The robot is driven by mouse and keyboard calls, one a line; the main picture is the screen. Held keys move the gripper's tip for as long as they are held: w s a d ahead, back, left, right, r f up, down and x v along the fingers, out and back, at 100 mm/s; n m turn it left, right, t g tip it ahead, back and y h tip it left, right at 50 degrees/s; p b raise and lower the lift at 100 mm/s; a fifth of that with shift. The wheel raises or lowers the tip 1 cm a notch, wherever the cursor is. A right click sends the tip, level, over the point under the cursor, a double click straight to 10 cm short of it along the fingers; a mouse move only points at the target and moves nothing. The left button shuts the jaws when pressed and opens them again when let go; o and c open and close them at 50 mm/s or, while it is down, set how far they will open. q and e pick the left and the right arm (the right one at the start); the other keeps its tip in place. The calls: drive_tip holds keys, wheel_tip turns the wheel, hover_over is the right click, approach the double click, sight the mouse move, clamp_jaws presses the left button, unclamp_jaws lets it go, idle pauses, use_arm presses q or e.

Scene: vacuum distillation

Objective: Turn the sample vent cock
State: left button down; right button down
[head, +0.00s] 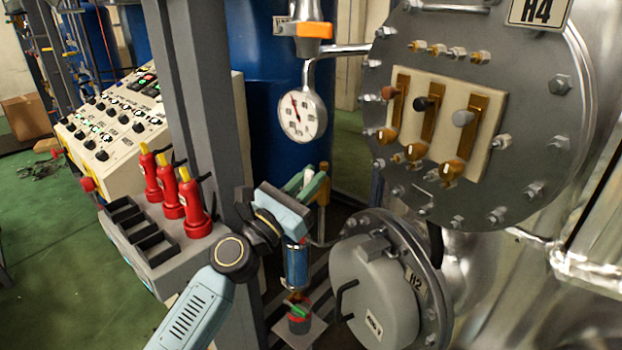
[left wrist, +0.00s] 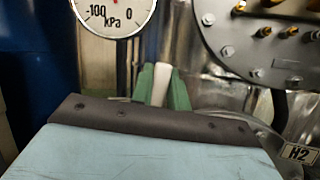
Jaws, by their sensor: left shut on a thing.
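My left gripper (head: 306,182) reaches in front of the grey column, beside the round H2 cover. Its green fingertips also show in the left wrist view (left wrist: 161,88). They are shut on a small white handle (left wrist: 161,84), which appears to be the sample vent cock. The handle's lower part and its mounting are hidden by the gripper body. A blue cylinder (head: 296,264) hangs below the gripper. Under it a dark cup with a red band (head: 299,316) stands on a small plate. My right gripper is not in view.
A pressure gauge (head: 302,116) hangs above the gripper. The H2 cover (head: 372,290) is close on the right, under the large H4 flange (head: 540,130). Red bottles with yellow tops (head: 194,207) stand in a grey rack at left, by a control panel (head: 118,120).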

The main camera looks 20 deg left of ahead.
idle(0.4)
use_arm(q)
drive_tip(key=c, duration=1.4)
unclamp_jaws()
drive_tip(key=shift+o, duration=0.2)
drive_tip(key=b+v, duration=0.4)
drive_tip(key=v, duration=0.9)
drive_tip(key=shift+s, duration=0.2)
drive_tip(key=shift+a+f, duration=0.1)
